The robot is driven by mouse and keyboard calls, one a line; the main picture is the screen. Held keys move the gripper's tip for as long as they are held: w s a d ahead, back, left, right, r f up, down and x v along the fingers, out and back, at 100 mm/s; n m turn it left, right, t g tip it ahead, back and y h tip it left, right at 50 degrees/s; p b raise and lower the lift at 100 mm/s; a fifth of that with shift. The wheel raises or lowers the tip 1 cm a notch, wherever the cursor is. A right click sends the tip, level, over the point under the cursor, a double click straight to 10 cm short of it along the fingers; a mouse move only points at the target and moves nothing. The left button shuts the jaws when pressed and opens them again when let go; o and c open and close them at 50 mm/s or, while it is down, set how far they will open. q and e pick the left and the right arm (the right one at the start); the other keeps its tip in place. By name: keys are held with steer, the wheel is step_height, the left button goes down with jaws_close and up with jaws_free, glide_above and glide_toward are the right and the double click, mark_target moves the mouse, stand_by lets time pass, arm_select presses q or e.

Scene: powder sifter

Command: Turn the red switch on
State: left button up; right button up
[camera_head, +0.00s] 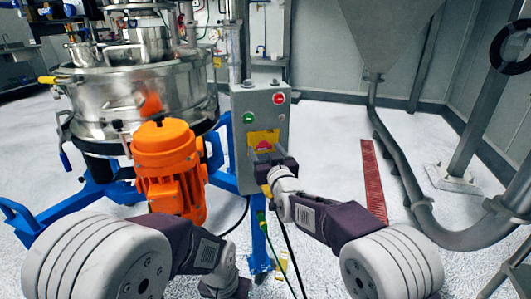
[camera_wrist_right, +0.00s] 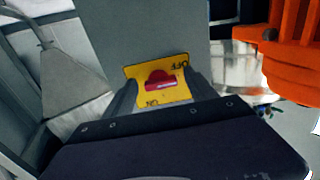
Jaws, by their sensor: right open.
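The red switch (camera_head: 263,145) is a rotary knob on a yellow plate (camera_head: 256,136) low on the grey control box (camera_head: 241,102). In the right wrist view the knob (camera_wrist_right: 159,79) shows a pale bar lying nearly level. The plate (camera_wrist_right: 141,73) reads OFF at upper right and ON at lower left, upside down. My right gripper (camera_wrist_right: 158,88) is open, its fingers on either side of the plate's lower part; I cannot tell if they touch the knob. It covers the box's lower part in the head view (camera_head: 264,150). My left arm's end is low in the head view, its fingers hidden.
A red button (camera_head: 279,98) and a green button (camera_head: 249,117) are on the box above the plate. An orange motor (camera_head: 166,160) and the steel sifter (camera_head: 133,100) on blue legs stand to the left. A hopper (camera_head: 389,32) and grey pipe are right. Cables hang below the box.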

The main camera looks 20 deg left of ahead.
steer(key=shift+c, duration=0.4)
steer(key=c, duration=1.3)
steer(key=shift+m, duration=0.4)
steer(key=m+b, duration=0.4)
steer(key=m, duration=0.4)
steer(key=shift+a+m, duration=0.1)
steer(key=shift+m, duration=0.2)
steer(key=m+b, duration=0.3)
steer(key=m, duration=0.2)
steer(key=shift+r, duration=0.1)
steer(key=shift+r+m+b, duration=0.15)
steer(key=shift+m+b, duration=0.9)
steer(key=shift+m, duration=0.65)
